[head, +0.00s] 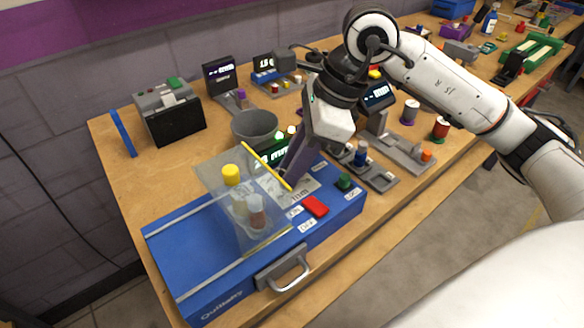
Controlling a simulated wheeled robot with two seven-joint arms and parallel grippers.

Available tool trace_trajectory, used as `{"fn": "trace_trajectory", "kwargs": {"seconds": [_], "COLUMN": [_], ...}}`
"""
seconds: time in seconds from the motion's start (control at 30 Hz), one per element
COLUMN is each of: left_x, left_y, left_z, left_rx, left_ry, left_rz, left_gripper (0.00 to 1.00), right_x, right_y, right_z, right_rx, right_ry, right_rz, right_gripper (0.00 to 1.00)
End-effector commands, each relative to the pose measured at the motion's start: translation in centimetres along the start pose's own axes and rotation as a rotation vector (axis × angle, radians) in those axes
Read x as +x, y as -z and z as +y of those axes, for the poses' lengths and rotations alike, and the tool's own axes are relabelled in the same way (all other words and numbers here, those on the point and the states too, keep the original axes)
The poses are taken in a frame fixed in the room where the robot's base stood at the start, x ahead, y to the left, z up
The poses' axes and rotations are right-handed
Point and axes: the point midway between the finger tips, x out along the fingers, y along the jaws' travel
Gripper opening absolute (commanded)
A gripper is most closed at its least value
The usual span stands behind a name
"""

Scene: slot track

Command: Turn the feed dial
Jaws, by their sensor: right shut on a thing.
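A blue machine box (345,212) with a carrying handle stands at the front of the bench. My right gripper (287,174) reaches down to its top panel, beside a white printed plate (302,189), and is shut. The feed dial appears to be between its fingers, but they hide it, so its setting cannot be read. A red switch (315,206) and a green knob (344,181) sit on the panel to the right. My left gripper is not in view.
A grey bowl (254,126) is just behind. Grey stations with spools (361,155) stand right. The bench's left side is partly bare.

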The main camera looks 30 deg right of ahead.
Motion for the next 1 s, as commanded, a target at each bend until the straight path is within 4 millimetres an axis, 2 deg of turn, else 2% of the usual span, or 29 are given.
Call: {"fn": "trace_trajectory", "kwargs": {"seconds": [0.33,0.83,0.87,0.93,1.0], "left_x": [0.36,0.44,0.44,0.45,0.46], "left_y": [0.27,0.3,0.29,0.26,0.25], "left_z": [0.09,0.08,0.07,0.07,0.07], "left_rx": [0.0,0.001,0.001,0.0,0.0], "left_ry": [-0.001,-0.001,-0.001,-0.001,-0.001], "left_rz": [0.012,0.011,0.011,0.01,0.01], "left_gripper": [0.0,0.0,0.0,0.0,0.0], "right_x": [-0.04,-0.11,-0.11,-0.1,-0.09], "right_y": [0.01,0.01,0.01,0.01,0.01], "right_z": [0.07,0.05,0.05,0.05,0.06], "right_rx": [0.124,0.142,0.142,0.142,0.142], "right_ry": [0.053,0.061,0.061,0.061,0.06], "right_rz": [0.0,0.001,0.001,0.001,0.001], "right_gripper": [0.02,0.02,0.27,0.39,0.43]}}
